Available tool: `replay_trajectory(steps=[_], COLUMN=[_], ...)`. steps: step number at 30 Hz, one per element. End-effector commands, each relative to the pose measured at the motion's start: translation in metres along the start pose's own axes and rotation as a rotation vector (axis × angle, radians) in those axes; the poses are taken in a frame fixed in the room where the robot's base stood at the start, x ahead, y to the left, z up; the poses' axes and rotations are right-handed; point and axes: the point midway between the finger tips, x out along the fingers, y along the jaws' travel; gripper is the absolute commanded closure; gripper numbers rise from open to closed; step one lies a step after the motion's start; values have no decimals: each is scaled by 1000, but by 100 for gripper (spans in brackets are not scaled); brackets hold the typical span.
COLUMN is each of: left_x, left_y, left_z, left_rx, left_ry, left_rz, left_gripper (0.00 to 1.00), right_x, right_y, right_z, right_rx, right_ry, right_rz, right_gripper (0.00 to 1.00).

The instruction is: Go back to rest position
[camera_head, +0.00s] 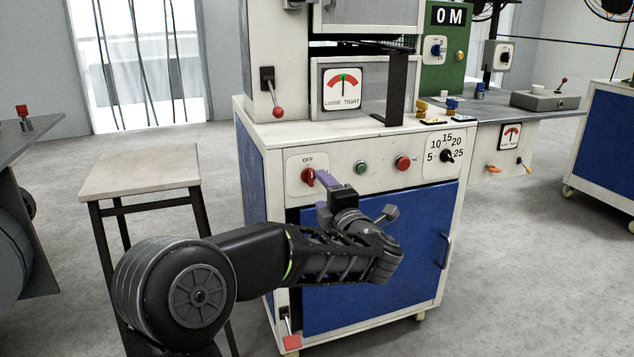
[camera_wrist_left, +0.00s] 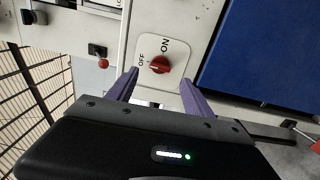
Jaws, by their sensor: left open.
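My left arm comes in from the left in the head view. Its gripper (camera_head: 322,192) is in front of the machine's control panel, with purple fingers just right of the red OFF/ON knob (camera_head: 308,177). In the left wrist view the open gripper (camera_wrist_left: 159,80) has its two purple fingers apart with nothing between them. The red knob (camera_wrist_left: 160,64) lies beyond the fingertips, on a white plate marked OFF and ON. I cannot tell for sure which mark it points to. My right gripper is not in view.
The white-and-blue machine cabinet (camera_head: 375,265) stands close in front of my arm. A small wooden-topped table (camera_head: 140,172) is at the left. A lever with a red end (camera_head: 291,341) sticks out low on the cabinet. Open floor (camera_head: 525,260) lies to the right.

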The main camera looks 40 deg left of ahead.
Motion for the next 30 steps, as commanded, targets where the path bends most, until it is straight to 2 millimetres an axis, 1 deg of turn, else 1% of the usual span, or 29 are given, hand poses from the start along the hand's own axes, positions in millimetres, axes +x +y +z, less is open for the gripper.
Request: replay_trajectory(steps=[1,5,22,23,26,28,29,30], left_x=[-5,-11,-10,-10,-14,-23,-28,-37], left_y=[1,0,-2,-3,-8,-22,-33,-50], left_z=[0,-1,1,4,27,51,62,76], left_rx=[1,0,18,32,121,227,276,348], left_ry=[-1,2,-5,-18,-116,-226,-274,-344], left_rz=[-1,-1,-4,-9,-6,-2,-3,-7], left_gripper=[40,40,40,40,40,40,40,40], right_x=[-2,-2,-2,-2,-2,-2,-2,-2], right_y=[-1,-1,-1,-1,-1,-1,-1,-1], right_z=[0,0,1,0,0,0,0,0], right_rx=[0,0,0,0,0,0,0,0], right_ry=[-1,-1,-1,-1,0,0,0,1], right_rz=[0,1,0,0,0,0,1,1], right_gripper=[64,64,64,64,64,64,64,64])
